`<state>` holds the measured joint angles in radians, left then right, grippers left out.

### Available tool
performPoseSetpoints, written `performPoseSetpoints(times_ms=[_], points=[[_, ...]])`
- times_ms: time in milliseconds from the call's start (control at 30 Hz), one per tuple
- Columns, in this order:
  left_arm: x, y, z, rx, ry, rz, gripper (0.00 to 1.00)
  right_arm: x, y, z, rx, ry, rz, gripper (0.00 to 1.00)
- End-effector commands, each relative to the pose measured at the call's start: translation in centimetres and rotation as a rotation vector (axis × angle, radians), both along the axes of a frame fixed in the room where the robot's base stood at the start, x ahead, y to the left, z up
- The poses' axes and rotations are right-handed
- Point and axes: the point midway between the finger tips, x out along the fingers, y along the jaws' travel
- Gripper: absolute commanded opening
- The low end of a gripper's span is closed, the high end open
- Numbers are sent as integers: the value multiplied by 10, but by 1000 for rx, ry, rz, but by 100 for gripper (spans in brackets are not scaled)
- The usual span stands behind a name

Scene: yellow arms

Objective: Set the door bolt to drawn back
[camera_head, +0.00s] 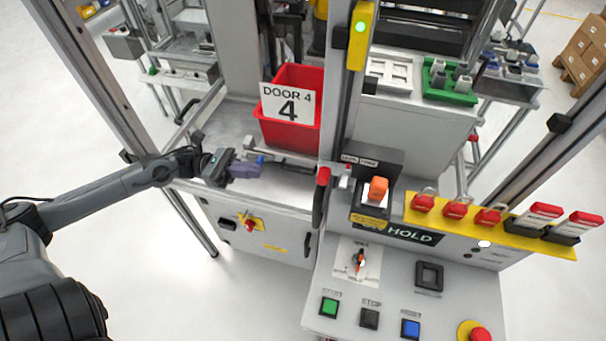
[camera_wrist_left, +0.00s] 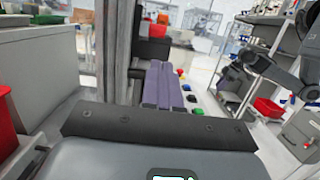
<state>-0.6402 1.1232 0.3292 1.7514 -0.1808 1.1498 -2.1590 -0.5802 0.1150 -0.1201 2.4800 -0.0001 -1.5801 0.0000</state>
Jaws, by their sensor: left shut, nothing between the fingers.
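My left gripper (camera_head: 258,171) comes in from the left above the grey ledge, with its purple fingers closed together and empty. The shut fingers also show in the left wrist view (camera_wrist_left: 165,86). Just beyond the fingertips, a dark horizontal bar (camera_head: 296,165) runs along the ledge in front of the red bin; it may be the door bolt, but its setting cannot be made out. A small blue part shows by the fingertips; whether they touch it is unclear. An upright dark handle with a red top (camera_head: 322,178) stands right of the bar. My right gripper is not seen.
A red bin (camera_head: 291,131) labelled "DOOR 4" stands behind the bar. To the right are an orange switch (camera_head: 378,188), a yellow rail (camera_head: 535,240) with red padlocks, and a sloped control panel (camera_head: 392,292) with buttons. Open floor lies at the left.

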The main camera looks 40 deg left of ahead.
Motion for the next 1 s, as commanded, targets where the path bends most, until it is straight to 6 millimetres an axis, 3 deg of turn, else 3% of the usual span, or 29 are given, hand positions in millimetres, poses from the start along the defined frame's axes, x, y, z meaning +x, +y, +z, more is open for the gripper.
performPoseSetpoints(times_ms=[600,1000], points=[[43,-83,22,-2,-6,-1,0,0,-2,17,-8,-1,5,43],[59,-113,27,0,-2,1,0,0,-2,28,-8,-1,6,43]])
